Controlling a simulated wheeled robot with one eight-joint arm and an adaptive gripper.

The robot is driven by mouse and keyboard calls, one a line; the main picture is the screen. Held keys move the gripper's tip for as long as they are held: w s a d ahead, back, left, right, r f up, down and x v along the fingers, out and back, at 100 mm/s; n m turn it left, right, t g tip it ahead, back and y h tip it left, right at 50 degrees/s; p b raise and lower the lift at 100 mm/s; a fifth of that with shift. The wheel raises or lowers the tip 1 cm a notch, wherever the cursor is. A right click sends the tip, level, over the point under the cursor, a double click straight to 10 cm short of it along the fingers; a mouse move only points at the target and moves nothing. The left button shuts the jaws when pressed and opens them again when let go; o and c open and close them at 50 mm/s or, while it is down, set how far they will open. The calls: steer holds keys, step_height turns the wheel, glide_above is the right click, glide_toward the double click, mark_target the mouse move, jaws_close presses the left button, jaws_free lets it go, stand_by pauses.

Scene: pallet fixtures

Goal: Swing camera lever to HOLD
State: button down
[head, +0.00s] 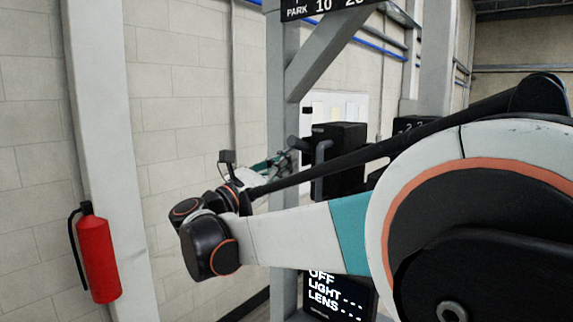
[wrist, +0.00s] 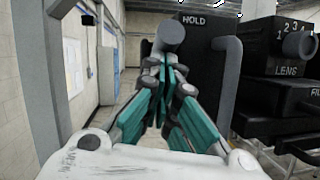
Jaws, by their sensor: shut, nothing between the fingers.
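The camera box (head: 345,140) is a dark box on a grey post in the head view. In the wrist view its dark face (wrist: 205,45) carries the word HOLD near the top. A grey lever with a round knob (wrist: 171,35) stands in front of that face, just left of the word. My gripper (wrist: 165,72) has teal fingers, shut and empty, with the tips just below the knob. I cannot tell whether they touch the lever. In the head view my gripper (head: 285,160) is small, close to the left side of the box.
A grey bent handle (wrist: 226,75) sticks out right of the lever. Further right is a LENS knob (wrist: 299,46) with a numbered scale. A grey post (head: 283,80) and a screen (head: 335,295) stand near the box. A red fire extinguisher (head: 97,255) hangs at the left.

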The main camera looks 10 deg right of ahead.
steer(key=shift+w+r+g+y+p, duration=0.15)
steer(key=shift+r+g+y+p, duration=0.15)
steer(key=shift+r+y+p, duration=0.65)
steer(key=shift+r+h+b, duration=0.3)
steer(key=shift+r+h, duration=0.05)
